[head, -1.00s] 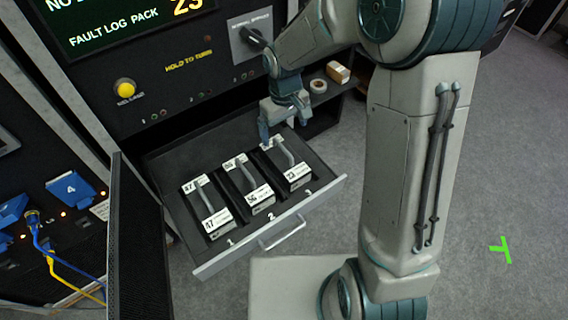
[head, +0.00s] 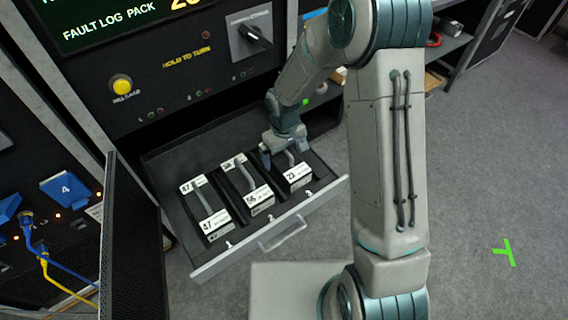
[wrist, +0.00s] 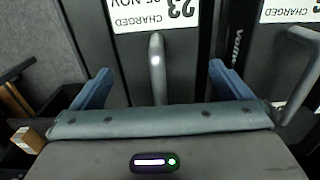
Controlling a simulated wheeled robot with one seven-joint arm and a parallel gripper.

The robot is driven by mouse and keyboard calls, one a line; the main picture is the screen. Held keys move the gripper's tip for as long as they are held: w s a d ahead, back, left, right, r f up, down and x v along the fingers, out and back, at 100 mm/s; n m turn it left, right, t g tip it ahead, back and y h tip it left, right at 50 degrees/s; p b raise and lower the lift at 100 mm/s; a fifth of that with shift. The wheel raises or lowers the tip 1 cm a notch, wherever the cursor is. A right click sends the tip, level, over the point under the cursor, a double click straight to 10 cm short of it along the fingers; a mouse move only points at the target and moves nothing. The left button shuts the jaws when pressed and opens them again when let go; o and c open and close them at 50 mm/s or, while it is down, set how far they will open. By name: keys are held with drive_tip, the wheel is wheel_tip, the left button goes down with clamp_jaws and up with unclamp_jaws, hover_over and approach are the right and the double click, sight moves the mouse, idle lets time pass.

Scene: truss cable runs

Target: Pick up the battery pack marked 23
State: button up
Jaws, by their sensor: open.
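The battery pack marked 23 (head: 296,174) sits in the rightmost slot of the open drawer (head: 318,201), with a white label and a grey handle. In the wrist view its label (wrist: 155,14) is upside down and its handle (wrist: 157,68) runs between my fingers. My gripper (head: 277,157) is over the rear of this pack. In the wrist view my gripper (wrist: 160,85) is open, one blue finger on each side of the handle, with gaps showing on both sides. Whether the fingertips are down to handle height I cannot tell.
Packs marked 56 (head: 256,196) and 47 (head: 211,218) lie in the slots to the left. A black mesh panel (head: 130,240) stands left of the drawer. The panel above has a yellow button (head: 122,86) and a rotary switch (head: 256,36). Open carpet lies at right.

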drive_tip(key=shift+f, duration=0.95)
drive_tip(key=c, duration=1.9)
drive_tip(key=shift+r, duration=0.1)
drive_tip(key=shift+r, duration=0.15)
